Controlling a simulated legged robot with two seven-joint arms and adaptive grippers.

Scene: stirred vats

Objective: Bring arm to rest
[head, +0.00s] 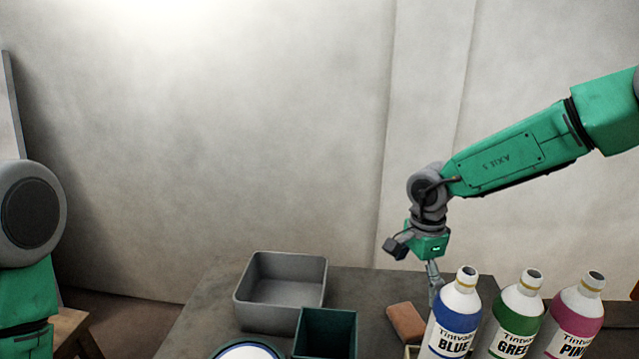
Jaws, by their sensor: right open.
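My right arm reaches in from the right edge, and its green and grey gripper (434,285) hangs pointing down above the table, behind the blue-labelled bottle (456,318). The fingers are open, and their lower ends are partly hidden by that bottle. I see nothing held in them. Of my left arm only a grey joint and a green link show at the left edge; its gripper is out of the picture.
On the grey table (210,290) stand a grey bin (280,312), a dark green box (324,335) and a green-labelled (515,318) and a pink-labelled bottle (575,320). A reddish-brown block (405,322) lies left of the right gripper. A pale wall stands behind.

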